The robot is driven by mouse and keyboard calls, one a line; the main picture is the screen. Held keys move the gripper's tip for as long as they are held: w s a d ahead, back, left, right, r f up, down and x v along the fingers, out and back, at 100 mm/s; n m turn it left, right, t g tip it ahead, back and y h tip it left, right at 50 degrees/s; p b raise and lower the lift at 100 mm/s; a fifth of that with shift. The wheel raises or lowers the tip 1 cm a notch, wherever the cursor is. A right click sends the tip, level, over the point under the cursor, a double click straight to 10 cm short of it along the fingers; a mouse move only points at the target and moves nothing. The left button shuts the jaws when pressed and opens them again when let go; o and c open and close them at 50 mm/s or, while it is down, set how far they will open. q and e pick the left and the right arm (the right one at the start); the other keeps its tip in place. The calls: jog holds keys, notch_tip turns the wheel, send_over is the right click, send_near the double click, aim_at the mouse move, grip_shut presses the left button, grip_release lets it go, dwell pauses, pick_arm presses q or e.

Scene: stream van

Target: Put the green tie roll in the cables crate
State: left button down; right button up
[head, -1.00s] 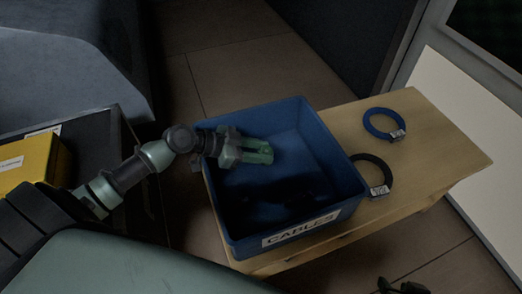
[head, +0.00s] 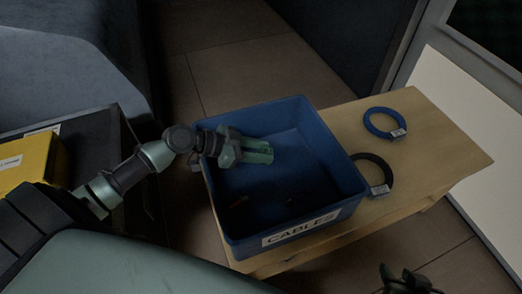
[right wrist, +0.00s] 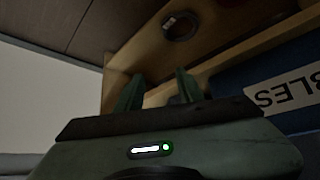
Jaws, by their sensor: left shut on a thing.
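The blue cables crate (head: 345,165), with a white CABLES label, stands on a wooden bench. It also shows at the right of the right wrist view (right wrist: 232,78). My left gripper (head: 262,151) reaches over the crate's left wall, over its inside. It is shut on a green thing, taken as the green tie roll, which I can hardly tell from the greenish fingers. My right gripper (head: 408,284) is partly in view at the bottom edge. In the right wrist view its fingers (right wrist: 160,92) stand apart with nothing seen between them.
A blue cable ring (head: 372,133) and a black cable ring (head: 388,172), both tagged, lie on the bench (head: 440,145) right of the crate. A yellow box (head: 30,160) stands at the left. The crate's floor is dark, with faint small things on it.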

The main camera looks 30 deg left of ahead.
pick_arm(q)
jog(key=c, duration=0.9)
grip_release()
jog(key=shift+s+f, duration=0.1)
jog(key=shift+f, duration=0.05)
jog(key=shift+c, duration=0.2)
jog(key=shift+s+a+r+p, duration=0.15)
jog(key=shift+a+r+p, duration=0.1)
jog(key=shift+r+p, duration=0.6)
jog(key=shift+v, duration=1.2)
jog(key=p, duration=0.1)
send_near(268, 151)
jog(key=v, duration=0.4)
jog(key=shift+a+r, duration=0.15)
jog(key=shift+a, duration=0.1)
pick_arm(e)
jog(key=s+d+f+g+h, duration=0.1)
jog(key=s+d+g, duration=0.1)
jog(key=s+g, duration=0.2)
jog(key=s, duration=0.3)
jog(key=shift+s+d, duration=0.25)
jog(key=shift+s, duration=0.15)
jog(key=shift+w+f, duration=0.1)
